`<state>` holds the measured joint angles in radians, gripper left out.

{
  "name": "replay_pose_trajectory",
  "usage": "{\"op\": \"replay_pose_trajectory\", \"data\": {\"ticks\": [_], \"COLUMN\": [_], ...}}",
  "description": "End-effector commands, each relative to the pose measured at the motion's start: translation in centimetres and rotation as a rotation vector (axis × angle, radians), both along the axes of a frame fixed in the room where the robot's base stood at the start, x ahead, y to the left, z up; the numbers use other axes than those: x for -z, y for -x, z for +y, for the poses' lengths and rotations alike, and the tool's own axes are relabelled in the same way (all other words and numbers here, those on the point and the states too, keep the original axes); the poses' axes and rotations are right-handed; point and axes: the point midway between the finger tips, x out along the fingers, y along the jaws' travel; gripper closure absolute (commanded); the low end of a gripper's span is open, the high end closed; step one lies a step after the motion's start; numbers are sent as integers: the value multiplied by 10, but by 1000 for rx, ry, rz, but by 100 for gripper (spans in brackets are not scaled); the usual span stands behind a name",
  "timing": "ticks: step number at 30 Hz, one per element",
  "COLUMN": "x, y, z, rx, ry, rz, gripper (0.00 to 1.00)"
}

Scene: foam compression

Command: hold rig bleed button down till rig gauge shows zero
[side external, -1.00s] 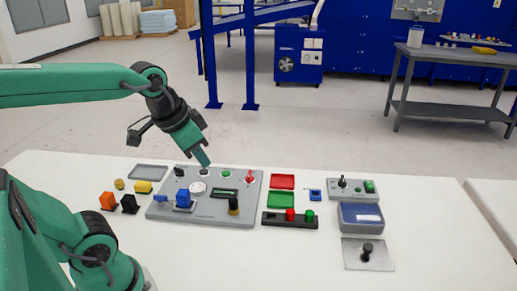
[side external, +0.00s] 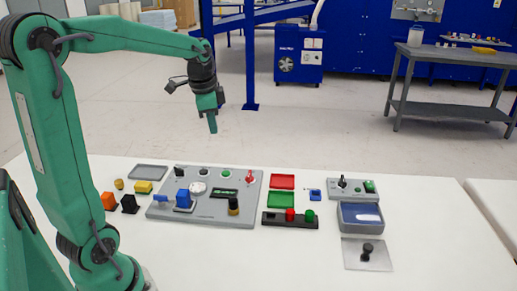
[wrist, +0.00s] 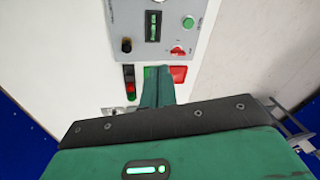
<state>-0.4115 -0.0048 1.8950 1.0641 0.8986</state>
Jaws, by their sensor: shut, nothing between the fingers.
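The grey rig panel (side external: 215,215) lies on the white table. Its round white gauge (side external: 198,187) is left of centre; the needle is too small to read. My gripper (side external: 213,128) is shut and empty, pointing down, well above the panel and touching nothing.
The panel also carries a red switch (side external: 250,177), a blue block (side external: 183,198), a green display (side external: 224,193) and a black knob (side external: 233,206). Right of it are red (side external: 282,181) and green trays (side external: 281,199) and a black button box (side external: 290,220). Small blocks stand at left.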

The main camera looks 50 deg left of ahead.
Motion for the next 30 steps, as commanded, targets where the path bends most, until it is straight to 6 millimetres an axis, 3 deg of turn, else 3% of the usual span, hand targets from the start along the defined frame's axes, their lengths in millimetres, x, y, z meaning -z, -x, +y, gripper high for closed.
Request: {"op": "replay_pose_trajectory", "data": {"ticks": [9,18,24,30], "x": [27,58,73,79], "y": [-20,-29,-29,-29], "z": [61,117,141,149], "rx": [115,226,277,298], "ry": [7,30,43,49], "rz": [86,151,173,182], "gripper": [100,100,100,100]}}
